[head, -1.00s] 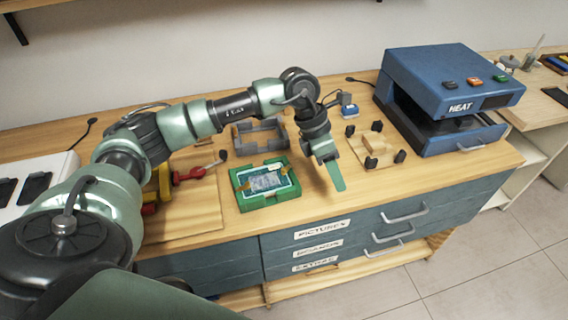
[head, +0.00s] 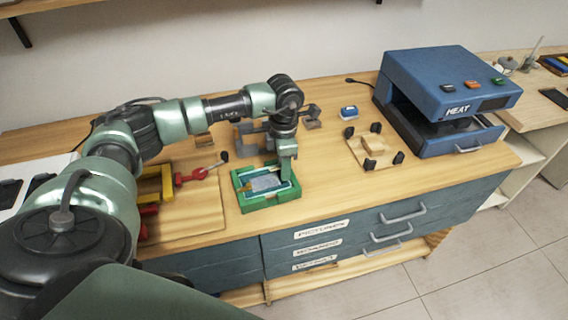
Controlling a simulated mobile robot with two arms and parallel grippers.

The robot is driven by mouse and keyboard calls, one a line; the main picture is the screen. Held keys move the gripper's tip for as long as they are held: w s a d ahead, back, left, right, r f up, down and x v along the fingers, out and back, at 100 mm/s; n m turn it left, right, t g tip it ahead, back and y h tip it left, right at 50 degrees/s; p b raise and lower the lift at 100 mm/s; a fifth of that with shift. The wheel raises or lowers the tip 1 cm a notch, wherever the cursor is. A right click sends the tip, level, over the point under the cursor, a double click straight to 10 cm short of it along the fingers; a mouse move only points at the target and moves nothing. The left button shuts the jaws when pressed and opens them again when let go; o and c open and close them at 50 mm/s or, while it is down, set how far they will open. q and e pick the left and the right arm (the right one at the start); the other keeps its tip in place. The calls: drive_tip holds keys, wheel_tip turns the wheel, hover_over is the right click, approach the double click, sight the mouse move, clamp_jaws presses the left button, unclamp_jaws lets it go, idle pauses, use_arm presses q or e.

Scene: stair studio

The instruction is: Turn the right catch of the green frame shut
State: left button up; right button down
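The green frame (head: 258,203) lies flat on the wooden bench near its front edge, with a blue-grey picture (head: 266,183) inside it. Its left catch (head: 243,187) shows as a small tan piece at the left side. The right catch is hidden or too small to make out behind my gripper. My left gripper (head: 286,178) points down over the right side of the frame, at or just above its rim. Its fingers are seen edge-on, so I cannot tell if they are open or touching the catch. My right gripper is not in view.
A blue heat press (head: 445,85) stands at the right. A wooden jig with black knobs (head: 360,154) lies between it and the frame. A grey holder (head: 246,141) is behind the frame. Red and yellow clamps (head: 163,185) lie to the left. Labelled drawers (head: 345,240) are below.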

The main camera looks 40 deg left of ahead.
use_arm(q)
clamp_jaws()
drive_tip(key=shift+f, duration=0.1)
drive_tip(key=m+b, duration=0.1)
drive_tip(key=b, duration=0.1)
drive_tip(key=m+b, duration=0.1)
drive_tip(key=m, duration=0.1)
drive_tip(key=shift+w+a+f+b, duration=0.1)
drive_tip(key=shift+a+b, duration=0.25)
drive_tip(key=shift+a, duration=0.05)
drive_tip(key=m+b, duration=0.2)
drive_tip(key=m, duration=0.1)
drive_tip(key=shift+w+a, duration=0.1)
drive_tip(key=shift+a, duration=0.2)
drive_tip(key=shift+w+a+m+b, duration=0.1)
drive_tip(key=shift+a+m+b, duration=0.1)
drive_tip(key=shift+m+b, duration=0.7)
drive_tip(key=shift+r, duration=0.2)
unclamp_jaws()
